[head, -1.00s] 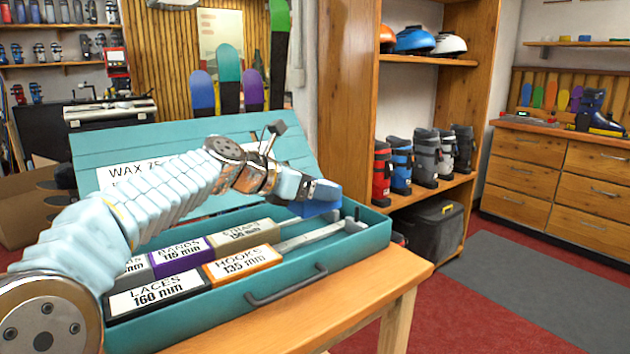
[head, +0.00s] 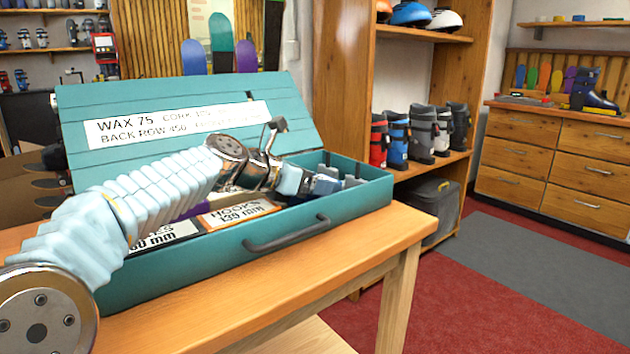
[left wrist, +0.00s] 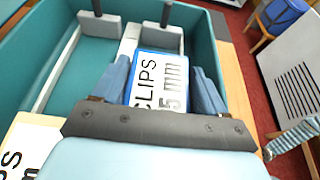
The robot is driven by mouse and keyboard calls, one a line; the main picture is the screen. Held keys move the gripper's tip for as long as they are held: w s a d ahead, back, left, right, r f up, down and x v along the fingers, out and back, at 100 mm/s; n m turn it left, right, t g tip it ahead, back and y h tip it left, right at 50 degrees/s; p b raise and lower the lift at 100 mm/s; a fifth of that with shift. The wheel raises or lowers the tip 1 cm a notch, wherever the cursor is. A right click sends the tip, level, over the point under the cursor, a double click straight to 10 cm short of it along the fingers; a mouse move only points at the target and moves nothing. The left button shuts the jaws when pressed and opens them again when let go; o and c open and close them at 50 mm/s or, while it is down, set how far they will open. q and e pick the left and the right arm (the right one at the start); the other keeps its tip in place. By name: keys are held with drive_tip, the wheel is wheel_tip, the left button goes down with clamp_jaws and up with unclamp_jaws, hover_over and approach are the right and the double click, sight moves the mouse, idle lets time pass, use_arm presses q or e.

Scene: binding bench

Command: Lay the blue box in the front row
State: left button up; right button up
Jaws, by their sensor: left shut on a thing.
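My left gripper (left wrist: 165,92) is shut on the blue box (left wrist: 160,80), whose white label reads "CLIPS" and a part ending "5 mm". The box lies label up between the two fingers, inside the teal case (head: 225,255). In the head view the gripper (head: 325,183) is low in the right part of the case, and the front wall hides the box's underside. I cannot tell whether it touches the floor. In the front row, the orange hooks box (head: 238,213) and the laces box (head: 165,235) lie left of the gripper, partly covered by my arm. My right gripper is not in view.
In the wrist view, grey upright plates with dark handles (left wrist: 170,38) stand on pale rails beyond the box. A tan box (left wrist: 28,140) lies at the lower left. The case's open lid (head: 180,90) bears a printed note. The wooden bench (head: 340,275) is bare in front.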

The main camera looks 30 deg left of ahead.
use_arm(q)
drive_tip(key=o, duration=1.2)
drive_tip(key=shift+s+r, duration=0.1)
drive_tip(key=v, duration=1.3)
drive_tip(key=shift+s+a+r+p, duration=0.1)
drive_tip(key=shift+s+a+p, duration=0.05)
drive_tip(key=shift+s+p, duration=0.2)
